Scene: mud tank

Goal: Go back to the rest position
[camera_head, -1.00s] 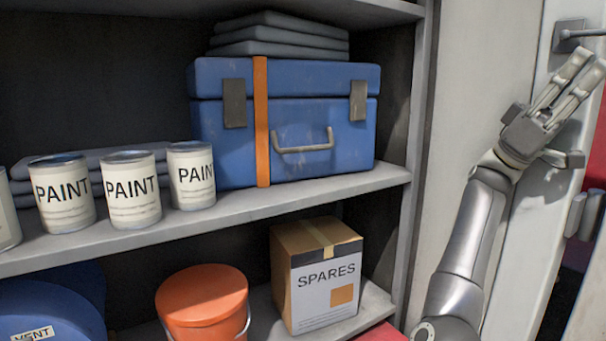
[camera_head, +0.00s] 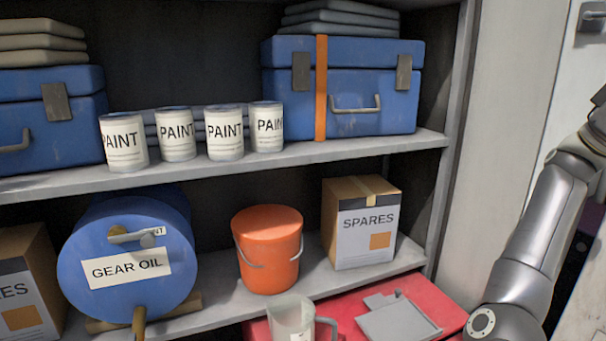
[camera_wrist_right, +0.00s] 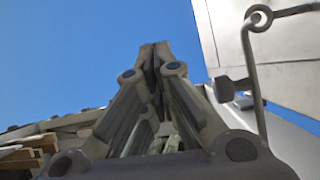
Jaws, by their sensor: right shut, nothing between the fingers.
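My right arm comes up along the right side of the head view, and its wrist (camera_head: 594,130) is cut off by the right edge. The fingers are outside that view. In the right wrist view my right gripper (camera_wrist_right: 155,48) is shut, its fingertips together with nothing between them. Blue lies behind the tips. A thin grey bar with a ring (camera_wrist_right: 258,55) is to the right of the fingers, apart from them in the picture. My left gripper is in neither view.
A shelf (camera_head: 380,146) left of my arm holds paint cans (camera_head: 224,135) and a blue case (camera_head: 372,110). Below are a gear oil drum (camera_head: 125,255), an orange bucket (camera_head: 268,250) and a spares box (camera_head: 362,222). A red surface (camera_head: 340,315) with a mug (camera_head: 291,318) is in front.

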